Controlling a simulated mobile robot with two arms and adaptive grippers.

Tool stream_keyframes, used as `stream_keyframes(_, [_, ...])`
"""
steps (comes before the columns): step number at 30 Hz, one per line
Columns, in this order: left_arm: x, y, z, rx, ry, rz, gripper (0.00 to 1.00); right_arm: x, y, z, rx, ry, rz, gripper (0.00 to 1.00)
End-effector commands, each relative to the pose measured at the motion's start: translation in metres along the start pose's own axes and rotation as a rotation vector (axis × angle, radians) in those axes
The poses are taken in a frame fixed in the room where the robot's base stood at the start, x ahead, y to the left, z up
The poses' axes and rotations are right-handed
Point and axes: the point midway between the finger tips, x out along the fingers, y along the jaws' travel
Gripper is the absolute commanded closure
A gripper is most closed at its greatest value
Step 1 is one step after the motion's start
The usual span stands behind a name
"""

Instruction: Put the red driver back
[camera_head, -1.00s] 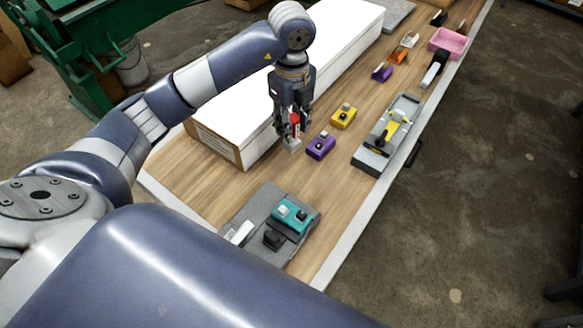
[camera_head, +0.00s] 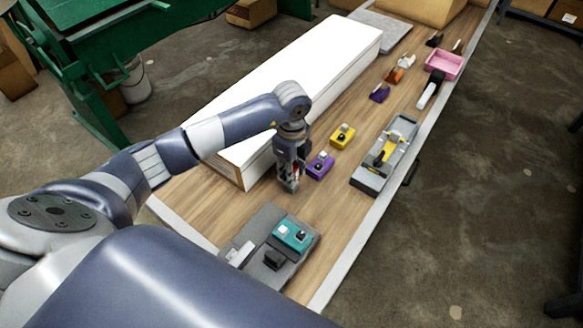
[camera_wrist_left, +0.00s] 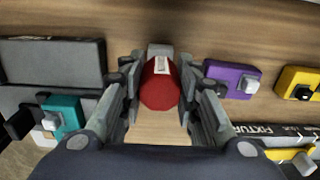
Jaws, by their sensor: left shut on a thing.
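My left gripper (camera_head: 290,184) is shut on the red driver (camera_wrist_left: 160,86), whose round red handle sits between both fingers in the left wrist view. In the head view only a sliver of red shows between the fingers, and the driver's lower end is hard to make out. The gripper points down over the wooden bench, just left of a purple block (camera_head: 321,166) and beyond a grey plate (camera_head: 250,228) with a teal block (camera_head: 291,234) on it. My right gripper is not in view.
A long white box (camera_head: 290,85) lies behind the gripper. A yellow block (camera_head: 343,135) and a grey fixture tray (camera_head: 365,180) with a yellow tool are to the right. A pink bin (camera_head: 444,65) stands farther along. Bare wood lies between the grey plate and the fixture tray.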

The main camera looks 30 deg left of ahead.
Motion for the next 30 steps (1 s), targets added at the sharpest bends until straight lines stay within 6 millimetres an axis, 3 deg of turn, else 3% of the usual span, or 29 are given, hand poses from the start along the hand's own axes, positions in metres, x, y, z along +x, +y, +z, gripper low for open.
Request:
stream_keyframes(12, [0.008,-0.001,0.000,0.001,0.000,-0.002,0.94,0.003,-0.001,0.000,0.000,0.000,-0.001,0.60])
stream_keyframes(13, [0.007,0.000,0.000,0.001,0.000,-0.002,0.66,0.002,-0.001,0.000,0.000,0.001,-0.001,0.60])
stream_keyframes(15, [0.006,0.000,0.000,0.001,0.000,-0.001,0.50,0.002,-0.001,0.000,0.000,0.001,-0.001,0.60])
stream_keyframes(25, [0.006,0.000,0.000,0.000,0.000,-0.001,0.50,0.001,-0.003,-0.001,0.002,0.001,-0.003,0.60])
stream_keyframes(30, [-0.006,-0.002,0.000,0.000,0.000,-0.005,0.50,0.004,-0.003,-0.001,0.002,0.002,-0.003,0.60])
